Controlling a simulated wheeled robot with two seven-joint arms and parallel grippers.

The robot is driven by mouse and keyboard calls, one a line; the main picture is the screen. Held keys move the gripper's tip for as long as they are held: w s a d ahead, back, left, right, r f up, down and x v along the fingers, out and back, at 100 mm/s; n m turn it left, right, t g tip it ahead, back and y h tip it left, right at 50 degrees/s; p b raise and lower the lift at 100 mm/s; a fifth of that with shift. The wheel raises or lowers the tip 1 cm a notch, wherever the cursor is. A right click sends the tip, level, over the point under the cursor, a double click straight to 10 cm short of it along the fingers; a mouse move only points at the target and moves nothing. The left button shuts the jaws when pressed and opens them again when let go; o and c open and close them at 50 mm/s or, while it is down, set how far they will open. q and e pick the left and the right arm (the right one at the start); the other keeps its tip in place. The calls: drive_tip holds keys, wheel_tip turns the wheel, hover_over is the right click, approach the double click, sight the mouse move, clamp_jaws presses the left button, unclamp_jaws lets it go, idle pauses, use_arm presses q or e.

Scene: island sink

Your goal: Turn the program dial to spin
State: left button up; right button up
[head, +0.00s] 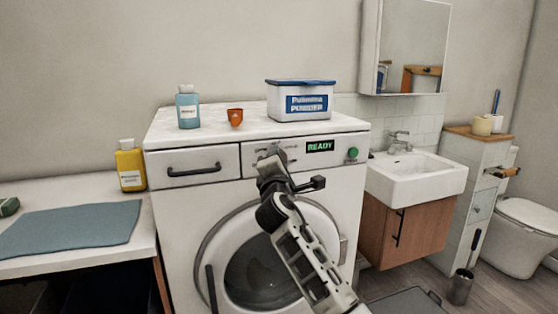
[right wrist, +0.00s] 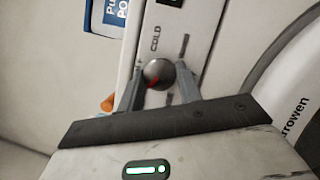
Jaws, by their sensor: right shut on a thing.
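The program dial (right wrist: 158,72) is a round grey knob with a red mark on its lower left part, seen in the right wrist view. The word COLD is printed on the panel just beyond it. My right gripper (right wrist: 159,82) is shut on the dial, one finger on each side. In the head view my right gripper (head: 270,160) is at the washing machine's (head: 190,212) front panel and mostly hides the dial. The display (head: 320,146) reads READY in green. The spin label cannot be made out. My left gripper is not in view.
A green button (head: 352,153) is right of the display. A detergent drawer (head: 220,158) is left of the dial. The round door (head: 225,242) is below.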

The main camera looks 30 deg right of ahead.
idle(0.3)
drive_tip(key=o, duration=1)
drive_tip(key=b+v, duration=0.1)
drive_tip(key=v, duration=1.5)
